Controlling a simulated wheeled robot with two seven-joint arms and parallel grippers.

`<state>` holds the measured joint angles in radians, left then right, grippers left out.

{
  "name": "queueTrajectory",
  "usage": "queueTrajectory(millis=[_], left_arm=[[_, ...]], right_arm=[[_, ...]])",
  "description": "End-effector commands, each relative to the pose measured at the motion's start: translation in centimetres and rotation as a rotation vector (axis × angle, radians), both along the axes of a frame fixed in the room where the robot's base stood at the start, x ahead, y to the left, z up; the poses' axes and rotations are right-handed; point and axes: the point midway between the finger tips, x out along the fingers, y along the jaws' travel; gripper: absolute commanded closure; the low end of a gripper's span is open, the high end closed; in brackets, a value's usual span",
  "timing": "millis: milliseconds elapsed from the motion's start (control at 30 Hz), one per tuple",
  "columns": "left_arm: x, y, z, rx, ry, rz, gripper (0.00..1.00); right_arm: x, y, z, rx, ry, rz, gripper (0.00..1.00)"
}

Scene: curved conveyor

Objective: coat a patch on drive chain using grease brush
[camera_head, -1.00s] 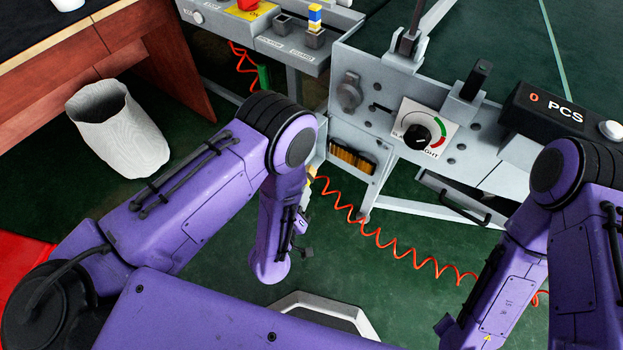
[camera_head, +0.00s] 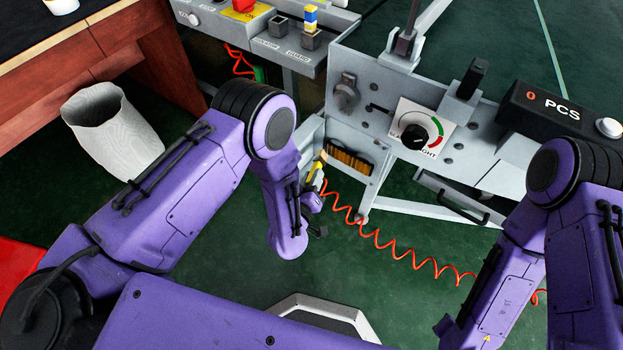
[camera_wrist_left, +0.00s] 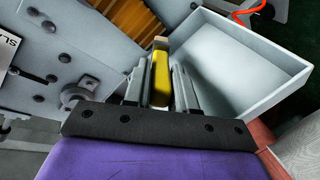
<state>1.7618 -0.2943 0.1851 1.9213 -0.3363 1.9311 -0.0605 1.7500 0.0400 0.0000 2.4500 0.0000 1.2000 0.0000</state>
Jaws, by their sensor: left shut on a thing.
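The grease brush (camera_head: 316,168) has a yellow handle. My left gripper (camera_wrist_left: 160,92) is shut on it, and the brush points away from the wrist in the left wrist view (camera_wrist_left: 161,75). In the head view, my left gripper (camera_head: 312,196) is partly hidden by its own arm. The drive chain appears to be the brown ribbed strip (camera_head: 350,161) in an opening low on the grey machine; it also shows at the top of the left wrist view (camera_wrist_left: 131,18). The brush tip looks apart from it. My right gripper is out of view.
A grey open tray (camera_wrist_left: 235,60) lies right of the brush in the left wrist view. The grey machine panel (camera_head: 375,90) carries a dial (camera_head: 415,137). A coiled red hose (camera_head: 400,249) hangs below. A white bin (camera_head: 113,130) stands at the left.

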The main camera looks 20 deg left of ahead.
Motion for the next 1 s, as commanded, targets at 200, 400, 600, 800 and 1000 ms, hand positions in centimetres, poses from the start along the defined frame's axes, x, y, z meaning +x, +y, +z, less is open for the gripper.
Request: queueTrajectory(millis=[200, 400, 600, 800, 1000], left_arm=[[0.0, 0.0, 0.0, 0.000, 0.000, 0.000, 1.00], [0.3, -0.1, 0.0, 0.000, 0.000, 0.000, 1.00], [0.7, -0.2, 0.0, 0.000, -0.001, 0.001, 1.00], [1.1, -0.4, 0.0, 0.000, -0.001, 0.001, 1.00], [1.5, -0.5, 0.0, 0.000, -0.001, 0.001, 1.00]], right_arm=[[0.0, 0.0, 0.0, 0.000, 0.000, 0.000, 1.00], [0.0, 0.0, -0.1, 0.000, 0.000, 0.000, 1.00], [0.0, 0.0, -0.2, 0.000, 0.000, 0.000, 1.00], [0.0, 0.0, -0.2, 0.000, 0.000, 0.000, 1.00], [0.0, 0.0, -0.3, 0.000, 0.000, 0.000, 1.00]])
